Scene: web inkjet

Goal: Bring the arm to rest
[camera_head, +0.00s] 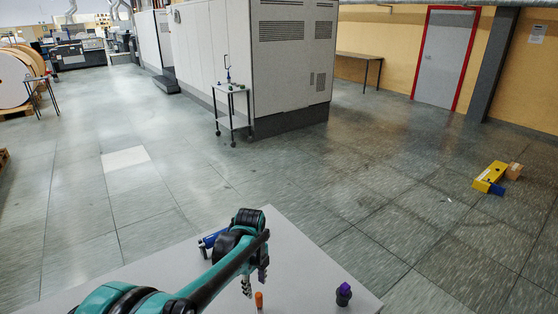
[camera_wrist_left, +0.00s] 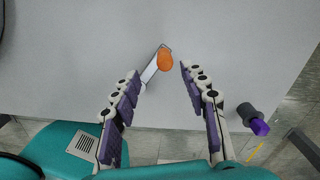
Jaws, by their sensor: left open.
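My left arm comes in from the lower left of the head view over the grey table (camera_head: 300,262). My left gripper (camera_head: 255,283) points down above the table, and it also shows in the left wrist view (camera_wrist_left: 160,72). Its fingers are spread apart with nothing gripped between them. An orange-topped item (camera_head: 259,299) is on the table close to the fingertips. In the left wrist view the orange top (camera_wrist_left: 165,61) shows just beyond the gap between the fingertips, with a pale strip beside it. My right gripper is not in view.
A dark item with a purple top (camera_head: 343,294) stands near the table's right edge. A blue item (camera_head: 213,239) is partly hidden behind my left arm. A white trolley (camera_head: 232,108) stands by the large machine (camera_head: 268,60). Yellow and brown boxes (camera_head: 489,178) lie on open floor.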

